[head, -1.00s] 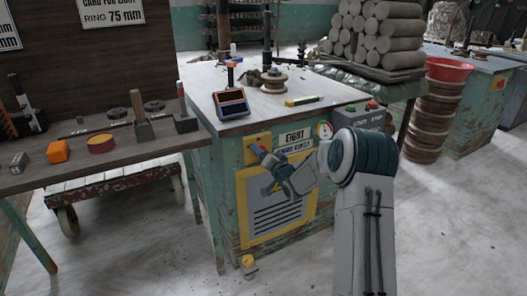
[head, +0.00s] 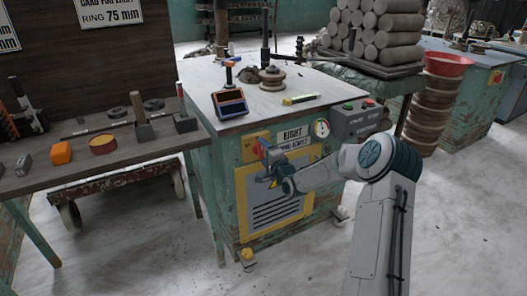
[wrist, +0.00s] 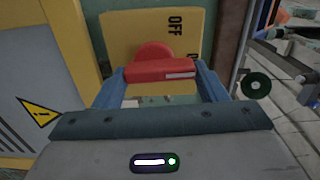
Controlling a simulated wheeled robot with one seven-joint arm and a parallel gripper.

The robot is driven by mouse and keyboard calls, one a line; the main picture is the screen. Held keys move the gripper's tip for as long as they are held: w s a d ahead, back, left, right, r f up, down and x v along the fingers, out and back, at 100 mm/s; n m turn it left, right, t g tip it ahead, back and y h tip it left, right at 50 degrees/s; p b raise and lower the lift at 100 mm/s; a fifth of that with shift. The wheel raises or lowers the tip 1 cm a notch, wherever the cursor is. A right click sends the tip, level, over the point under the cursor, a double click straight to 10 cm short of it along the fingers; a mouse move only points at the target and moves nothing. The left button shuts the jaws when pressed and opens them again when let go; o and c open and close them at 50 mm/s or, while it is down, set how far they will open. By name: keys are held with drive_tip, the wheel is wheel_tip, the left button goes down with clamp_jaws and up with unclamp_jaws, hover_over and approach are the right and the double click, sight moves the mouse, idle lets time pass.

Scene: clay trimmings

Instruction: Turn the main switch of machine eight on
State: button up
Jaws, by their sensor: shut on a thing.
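Machine eight is the green cabinet (head: 222,205) with a sign reading EIGHT (head: 292,134). Its main switch is a red rotary handle (wrist: 160,70) on a yellow plate (wrist: 125,30); the plate also shows in the head view (head: 249,143). In the wrist view the plate's OFF lettering is turned sideways, and a second label is mostly hidden. My gripper (wrist: 163,78) has its two blue fingers on either end of the red handle, shut on it. A white mark shows at the handle's right part.
A control box (head: 355,121) with green and red buttons and a round gauge (head: 321,128) are right of the switch. A yellow-framed vent panel (head: 275,208) is below. A wooden bench (head: 60,178) with tools stands left. The floor in front is open.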

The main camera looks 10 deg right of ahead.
drive_tip(key=shift+f+m, duration=0.1)
drive_tip(key=shift+m, duration=0.2)
idle(0.4)
drive_tip(key=o, duration=1)
drive_tip(key=shift+s, duration=0.15)
drive_tip(key=shift+s+d, duration=0.1)
drive_tip(key=shift+s, duration=0.1)
drive_tip(key=p+v, duration=0.2)
drive_tip(key=v, duration=1.1)
drive_tip(key=shift+r, duration=0.2)
